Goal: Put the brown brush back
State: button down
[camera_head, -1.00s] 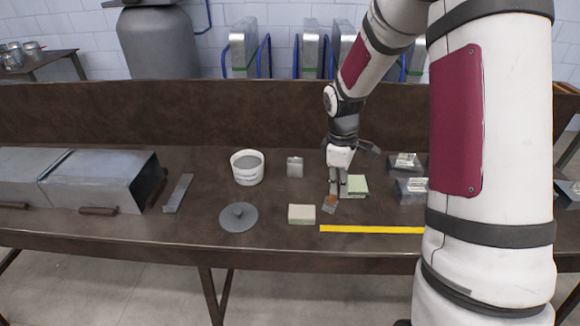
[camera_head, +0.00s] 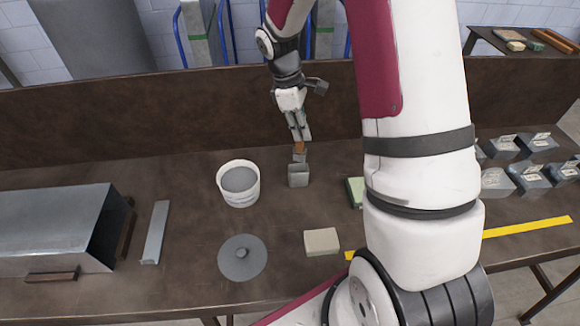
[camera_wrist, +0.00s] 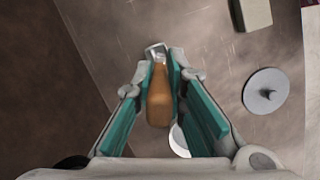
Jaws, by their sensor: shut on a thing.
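The brown brush (camera_head: 299,148) is in my gripper (camera_head: 300,138), which is shut on its handle. In the wrist view the brown handle (camera_wrist: 160,100) lies between the teal finger pads of my gripper (camera_wrist: 160,75). A small grey metal holder (camera_head: 298,176) stands on the bench directly below the brush in the head view. The brush's grey lower end is over the holder's top. I cannot tell whether it is inside or just above it. A pale metallic piece shows at the handle's far end in the wrist view.
A white bucket (camera_head: 239,186) stands left of the holder. A grey round lid (camera_head: 242,258) and a beige block (camera_head: 322,242) lie nearer the front. A green block (camera_head: 355,191) is partly behind my arm. Metal duct (camera_head: 55,228) and a grey strip (camera_head: 155,232) are at left.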

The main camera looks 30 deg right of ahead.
notch_tip(320, 180, down, 10)
jog(key=shift+w+r+p, duration=0.1)
jog(key=shift+p, duration=0.55)
jog(key=c, duration=1.7)
grip_release()
jog(key=shift+o, duration=0.3)
jog(key=b+v, duration=0.2)
jog(key=v, duration=1)
notch_tip(320, 180, up, 9)
jog(key=m+t, duration=0.1)
jog(key=m, duration=0.1)
send_over(300, 152)
jog(key=a, duration=0.4)
jog(key=s+a+r+m+t+y, duration=0.1)
jog(key=s+a+r+m+t, duration=0.2)
jog(key=s+r, duration=0.3)
jog(key=s+a+r+m+t+y, duration=0.1)
jog(key=s+a+r+m+t, duration=0.2)
jog(key=s+r, duration=0.4)
jog(key=s+a+m, duration=0.1)
jog(key=s+a, duration=0.1)
jog(key=s, duration=0.5)
jog(key=shift+s+a, duration=0.35)
jog(key=shift+a, duration=0.05)
